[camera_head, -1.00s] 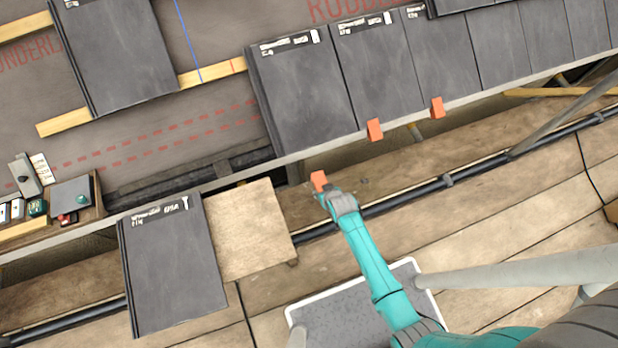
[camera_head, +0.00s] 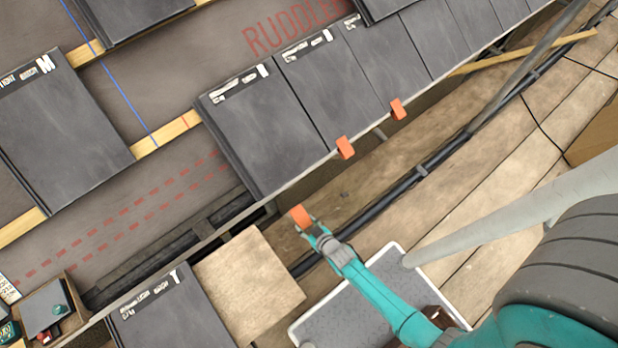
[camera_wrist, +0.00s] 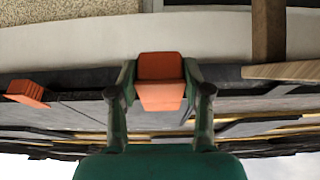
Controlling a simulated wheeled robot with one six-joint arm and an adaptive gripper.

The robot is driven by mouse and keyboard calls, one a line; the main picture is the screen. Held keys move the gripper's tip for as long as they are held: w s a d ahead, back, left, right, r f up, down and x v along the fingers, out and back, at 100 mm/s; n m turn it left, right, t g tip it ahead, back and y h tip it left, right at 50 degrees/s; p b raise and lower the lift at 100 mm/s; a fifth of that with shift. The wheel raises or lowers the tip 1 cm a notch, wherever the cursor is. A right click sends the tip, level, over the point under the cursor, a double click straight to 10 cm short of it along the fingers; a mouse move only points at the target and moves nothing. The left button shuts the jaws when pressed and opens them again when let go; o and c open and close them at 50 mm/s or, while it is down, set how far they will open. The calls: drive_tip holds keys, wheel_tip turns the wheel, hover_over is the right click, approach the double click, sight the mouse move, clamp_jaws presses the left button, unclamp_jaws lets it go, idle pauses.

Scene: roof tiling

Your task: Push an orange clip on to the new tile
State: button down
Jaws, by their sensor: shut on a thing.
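My gripper (camera_head: 307,228) is shut on an orange clip (camera_head: 300,216), just outside the eave edge and below the end tile of the laid row. In the wrist view the held clip (camera_wrist: 161,80) sits between both fingers of my gripper (camera_wrist: 160,95). The end tile (camera_head: 262,130) is dark grey with white markings along its top. No clip shows on its lower edge, and the held clip is apart from it. Two other orange clips sit on the eave edge to the right, one (camera_head: 345,148) nearer and one (camera_head: 397,109) farther. The nearer one is likely the clip at left in the wrist view (camera_wrist: 27,93).
A loose tile (camera_head: 172,318) and a plywood board (camera_head: 248,283) lie at lower left. A box of small items (camera_head: 48,318) stands on the left. A grey pole (camera_head: 510,205) crosses on the right. A black pipe (camera_head: 385,195) runs along the plank deck.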

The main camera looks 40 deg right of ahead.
drive_tip(key=shift+w+f, duration=0.3)
drive_tip(key=shift+w, duration=0.65)
drive_tip(key=shift+w+f, duration=0.25)
drive_tip(key=shift+w, duration=0.65)
drive_tip(key=shift+w+f, duration=0.3)
drive_tip(key=shift+w, duration=0.65)
drive_tip(key=shift+w+r, duration=0.65)
drive_tip(key=shift+w, duration=0.35)
drive_tip(key=shift+w+r, duration=0.45)
drive_tip(key=shift+w, duration=0.25)
drive_tip(key=shift+w+r, duration=0.4)
drive_tip(key=shift+w, duration=0.25)
drive_tip(key=shift+w+r, duration=0.45)
drive_tip(key=shift+w, duration=0.25)
idle(0.8)
drive_tip(key=c, duration=0.7)
unclamp_jaws()
drive_tip(key=shift+o, duration=1.4)
drive_tip(key=shift+s, duration=0.1)
